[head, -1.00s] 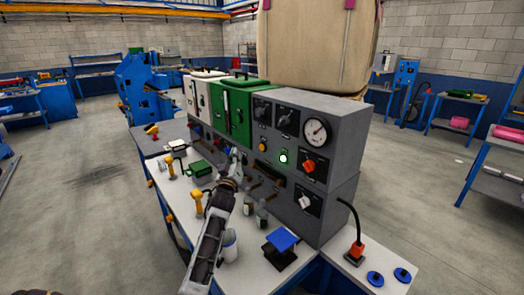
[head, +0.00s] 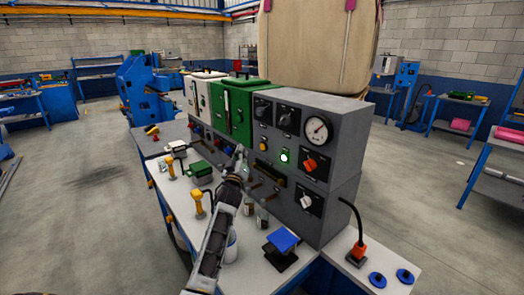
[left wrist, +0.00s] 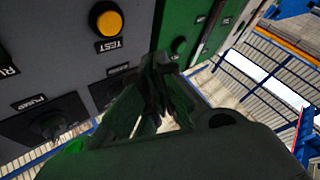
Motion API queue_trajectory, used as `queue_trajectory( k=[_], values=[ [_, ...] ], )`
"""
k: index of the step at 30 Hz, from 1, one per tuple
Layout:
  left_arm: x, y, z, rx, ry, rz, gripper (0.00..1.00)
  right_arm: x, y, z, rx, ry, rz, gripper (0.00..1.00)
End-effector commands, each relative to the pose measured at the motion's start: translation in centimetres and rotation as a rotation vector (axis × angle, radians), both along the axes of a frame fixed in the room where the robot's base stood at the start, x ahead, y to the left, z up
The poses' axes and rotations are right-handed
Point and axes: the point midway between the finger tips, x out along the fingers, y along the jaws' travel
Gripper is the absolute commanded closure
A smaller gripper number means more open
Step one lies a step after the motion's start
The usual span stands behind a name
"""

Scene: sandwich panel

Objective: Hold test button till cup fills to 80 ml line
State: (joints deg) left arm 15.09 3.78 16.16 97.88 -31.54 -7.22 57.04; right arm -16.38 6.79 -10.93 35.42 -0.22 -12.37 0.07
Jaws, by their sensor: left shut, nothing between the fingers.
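The yellow test button (head: 263,146) is on the grey panel's front, left of a lit green lamp (head: 285,155). In the left wrist view the button (left wrist: 107,19) sits above a label reading TEST. My left gripper (head: 240,151) is shut and empty, its fingertips just left of the button in the head view and apart from it in the wrist view (left wrist: 158,62). Small clear cups (head: 262,218) stand under the panel, partly hidden by my arm; their fill level and lines are too small to read. My right gripper is not in view.
A blue-topped stand (head: 283,241), a white container (head: 231,248) and yellow-handled tools (head: 198,202) are on the bench.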

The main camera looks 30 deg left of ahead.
Motion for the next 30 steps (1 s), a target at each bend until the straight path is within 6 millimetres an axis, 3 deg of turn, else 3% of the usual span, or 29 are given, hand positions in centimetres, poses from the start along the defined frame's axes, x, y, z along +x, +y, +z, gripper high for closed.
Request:
queue_trajectory(
  k=[6,15,30],
  values=[
    [1.8,-0.8,-0.2,0.0,-0.001,-0.002,1.0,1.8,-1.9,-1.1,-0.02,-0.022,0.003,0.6],
    [3.9,-1.6,-0.2,-0.002,-0.002,0.0,1.0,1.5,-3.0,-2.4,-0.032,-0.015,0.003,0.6],
    [5.8,-2.4,0.0,0.0,0.0,-0.001,1.0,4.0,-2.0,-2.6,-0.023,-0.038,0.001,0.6]
  ],
)
